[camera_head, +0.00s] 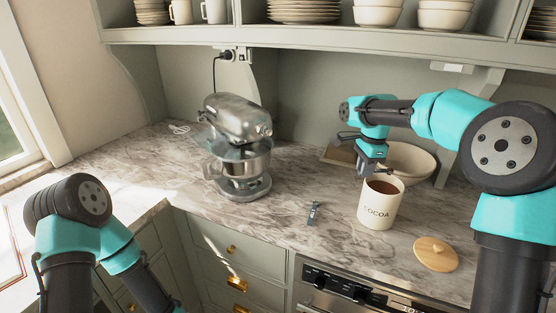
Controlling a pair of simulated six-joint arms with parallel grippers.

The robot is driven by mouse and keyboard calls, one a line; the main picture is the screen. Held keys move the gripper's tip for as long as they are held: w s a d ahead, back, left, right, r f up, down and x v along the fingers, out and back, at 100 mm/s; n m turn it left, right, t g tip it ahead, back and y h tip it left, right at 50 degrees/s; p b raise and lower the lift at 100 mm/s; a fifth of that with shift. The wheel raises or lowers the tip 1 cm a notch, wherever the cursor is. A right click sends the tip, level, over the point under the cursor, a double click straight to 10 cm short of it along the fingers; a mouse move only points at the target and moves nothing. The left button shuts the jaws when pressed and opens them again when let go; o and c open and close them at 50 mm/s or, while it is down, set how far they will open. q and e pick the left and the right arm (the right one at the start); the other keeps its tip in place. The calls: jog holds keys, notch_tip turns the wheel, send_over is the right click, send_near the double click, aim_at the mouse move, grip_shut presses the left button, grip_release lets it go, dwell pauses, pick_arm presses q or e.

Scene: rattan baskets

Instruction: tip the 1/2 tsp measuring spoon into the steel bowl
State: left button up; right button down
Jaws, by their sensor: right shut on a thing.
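The steel bowl (232,167) sits on the stand mixer (238,118), left of centre on the counter. My right gripper (364,172) is at the back left rim of the cocoa canister (379,211), well to the right of the bowl. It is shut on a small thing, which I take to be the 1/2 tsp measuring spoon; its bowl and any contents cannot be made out. The canister is open, with brown powder inside. A small dark grey utensil (314,212) lies on the counter between mixer and canister. Only my left arm's links show at lower left.
A round wooden lid (435,254) lies near the counter's front right. A pale bowl (412,160) and a wooden board (338,155) stand behind the canister. The counter between mixer and canister is mostly clear. A shelf with dishes (300,34) hangs above.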

jog(key=s+a+f+n, duration=0.2)
jog(key=s+a+n, duration=0.5)
jog(key=n, duration=1)
jog(key=shift+a+g+h, duration=0.3)
jog(key=shift+a, duration=1.55)
